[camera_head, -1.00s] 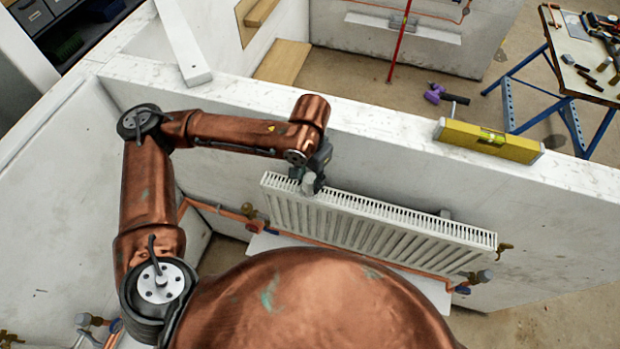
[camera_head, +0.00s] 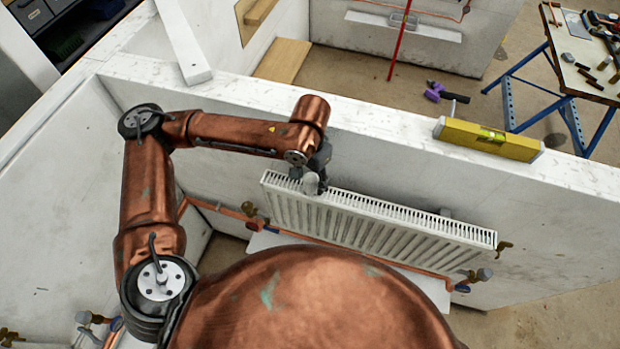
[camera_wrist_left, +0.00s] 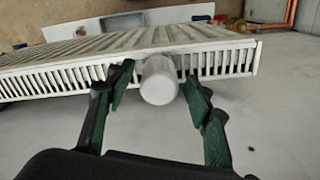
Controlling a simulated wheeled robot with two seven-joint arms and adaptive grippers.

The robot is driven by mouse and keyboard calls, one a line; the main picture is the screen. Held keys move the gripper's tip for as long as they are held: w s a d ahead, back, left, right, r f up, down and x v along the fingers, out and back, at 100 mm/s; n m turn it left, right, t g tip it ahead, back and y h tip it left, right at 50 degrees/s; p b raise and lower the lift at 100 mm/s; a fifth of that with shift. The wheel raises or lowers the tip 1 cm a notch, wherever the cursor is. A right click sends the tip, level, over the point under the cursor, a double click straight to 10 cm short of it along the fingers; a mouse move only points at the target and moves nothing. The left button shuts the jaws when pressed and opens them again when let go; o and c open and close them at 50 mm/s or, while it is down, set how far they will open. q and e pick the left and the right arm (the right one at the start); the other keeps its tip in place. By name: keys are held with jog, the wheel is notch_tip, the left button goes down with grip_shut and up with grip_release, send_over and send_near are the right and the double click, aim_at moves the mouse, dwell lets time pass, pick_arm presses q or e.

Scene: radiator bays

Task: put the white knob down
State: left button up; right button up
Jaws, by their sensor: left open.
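The white knob (camera_wrist_left: 159,80) is a short pale cylinder between the open fingers of my left gripper (camera_wrist_left: 157,95) in the left wrist view. It sits at the top edge of the white radiator (camera_wrist_left: 60,75), and I cannot tell whether it rests on it. Gaps show between the knob and the fingers. In the head view the knob (camera_head: 310,183) is at the radiator's upper left end, below my left gripper (camera_head: 318,172). The radiator (camera_head: 380,228) hangs along the bay wall. My right gripper is out of view.
A yellow spirit level (camera_head: 488,139) lies on top of the white partition wall (camera_head: 390,127). Copper pipe and valves (camera_head: 482,275) run below the radiator. A workbench with tools (camera_head: 590,65) stands at the upper right. A purple tool (camera_head: 435,92) lies on the floor behind the wall.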

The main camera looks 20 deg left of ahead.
aim_at(310, 178)
pick_arm(q)
notch_tip(310, 178, up, 12)
jog(key=b, duration=0.1)
jog(key=shift+r, duration=0.15)
jog(key=shift+s, duration=0.1)
dwell(0.4)
